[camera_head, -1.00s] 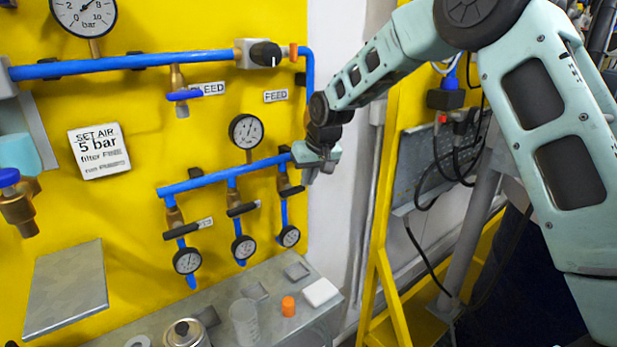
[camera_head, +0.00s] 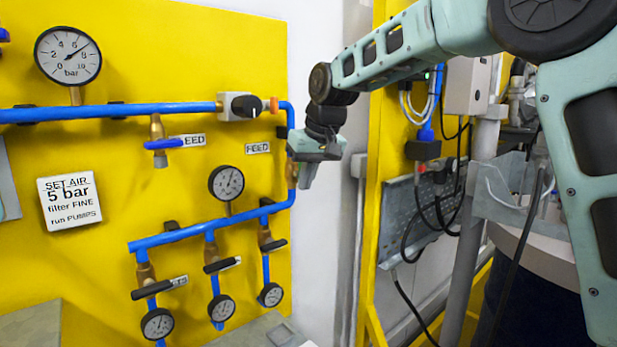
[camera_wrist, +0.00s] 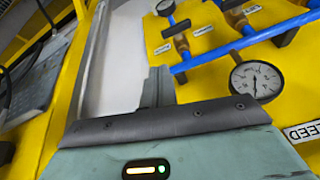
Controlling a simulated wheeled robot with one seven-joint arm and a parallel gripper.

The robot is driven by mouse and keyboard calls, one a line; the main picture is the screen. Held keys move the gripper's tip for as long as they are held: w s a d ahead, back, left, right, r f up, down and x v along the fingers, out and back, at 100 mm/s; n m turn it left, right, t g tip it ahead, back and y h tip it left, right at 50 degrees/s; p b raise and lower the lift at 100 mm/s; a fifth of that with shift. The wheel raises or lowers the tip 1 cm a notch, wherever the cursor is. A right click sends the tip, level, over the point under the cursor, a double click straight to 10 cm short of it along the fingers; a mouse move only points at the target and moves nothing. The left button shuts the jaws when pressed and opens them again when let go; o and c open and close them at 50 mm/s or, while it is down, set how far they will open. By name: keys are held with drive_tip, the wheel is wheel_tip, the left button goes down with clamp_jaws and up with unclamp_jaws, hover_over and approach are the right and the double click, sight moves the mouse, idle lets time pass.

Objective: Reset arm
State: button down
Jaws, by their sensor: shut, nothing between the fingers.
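My gripper (camera_head: 306,178) hangs at the end of my raised arm, in front of the right edge of the yellow panel (camera_head: 110,235). It points down and its fingers are together with nothing held. In the head view it overlaps the blue pipe near the right bend; I cannot tell whether it touches. In the wrist view the gripper's fingers (camera_wrist: 158,86) show above its pale green housing, with the white wall behind. A small gauge (camera_wrist: 256,80) and the FEED label (camera_wrist: 302,132) are to their right.
The panel carries blue pipes (camera_head: 160,115), a large gauge (camera_head: 68,53), a black knob (camera_head: 246,105), several valves with small gauges and a sign (camera_head: 69,199). A yellow post (camera_head: 377,200), cables and a drum (camera_head: 535,255) stand to the right.

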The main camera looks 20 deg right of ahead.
drive_tip(key=s+a+f+n+g, duration=0.1)
drive_tip(key=s+a+f+n, duration=0.1)
drive_tip(key=s+a+f, duration=0.35)
drive_tip(key=s+a+f+n+g, duration=0.1)
drive_tip(key=s+a+f, duration=0.1)
drive_tip(key=s+a, duration=0.65)
drive_tip(key=s+d+f+n+g, duration=0.1)
drive_tip(key=s+f, duration=0.4)
drive_tip(key=s, duration=0.7)
drive_tip(key=s+d+f+n+g, duration=0.1)
drive_tip(key=s+f, duration=0.4)
drive_tip(key=s, duration=0.7)
drive_tip(key=shift+s+d+f+n+h+b, duration=0.25)
drive_tip(key=shift+d+n+h+b, duration=0.15)
drive_tip(key=shift+n, duration=0.4)
drive_tip(key=shift+w, duration=0.1)
idle(3.3)
